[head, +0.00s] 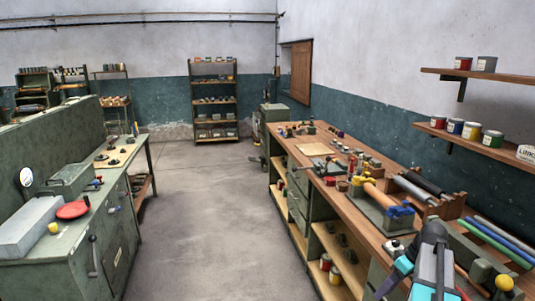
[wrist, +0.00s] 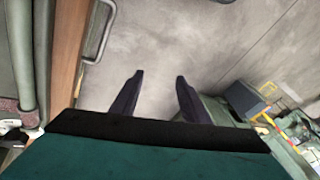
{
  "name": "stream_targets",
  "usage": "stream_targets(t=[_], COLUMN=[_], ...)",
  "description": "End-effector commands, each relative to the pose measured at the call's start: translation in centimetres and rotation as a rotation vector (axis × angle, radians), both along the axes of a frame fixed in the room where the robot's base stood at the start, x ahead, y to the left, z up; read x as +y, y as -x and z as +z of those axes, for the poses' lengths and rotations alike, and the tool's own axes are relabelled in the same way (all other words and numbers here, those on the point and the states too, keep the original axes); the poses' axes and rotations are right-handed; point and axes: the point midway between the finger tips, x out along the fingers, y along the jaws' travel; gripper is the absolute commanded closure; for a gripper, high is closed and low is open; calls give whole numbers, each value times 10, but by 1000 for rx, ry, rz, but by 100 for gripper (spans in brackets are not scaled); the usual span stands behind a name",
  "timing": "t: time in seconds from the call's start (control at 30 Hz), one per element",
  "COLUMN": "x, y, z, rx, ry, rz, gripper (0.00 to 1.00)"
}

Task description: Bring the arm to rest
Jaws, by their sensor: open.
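My gripper (wrist: 158,76) shows in the wrist view with its two dark fingers wide apart. Nothing is between them; bare concrete floor shows in the gap. The teal and black body behind the fingers fills the bottom of that view. In the head view my arm, with cyan and pale grey parts, is at the lower right, in front of the wooden-topped workbench (head: 335,172). I cannot clearly make out the fingertips there. The arm hides part of the bench's near end.
The bench holds an orange roller (head: 373,194), a sheet of paper (head: 314,149) and coloured tubes (head: 490,244). A green machine bench (head: 60,255) stands at the left. The concrete floor (head: 205,215) between them is clear. In the wrist view a metal handle (wrist: 98,42) is near the fingers' left.

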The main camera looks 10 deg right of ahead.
Motion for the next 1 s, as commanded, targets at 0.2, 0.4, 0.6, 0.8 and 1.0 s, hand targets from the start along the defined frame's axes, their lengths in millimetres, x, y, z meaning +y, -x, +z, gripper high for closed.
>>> stream_targets(t=[0.2, 0.4, 0.6, 0.8, 1.0], x=[70, 129, 186, 238, 284], y=[-12, -11, 1, 23, 53], z=[-70, -127, -182, -234, -281], rx=[80, 157, 241, 328, 417], ry=[-41, -64, -72, -69, -50], rz=[88, 150, 199, 237, 265], gripper=[59, 59, 59, 59, 59])
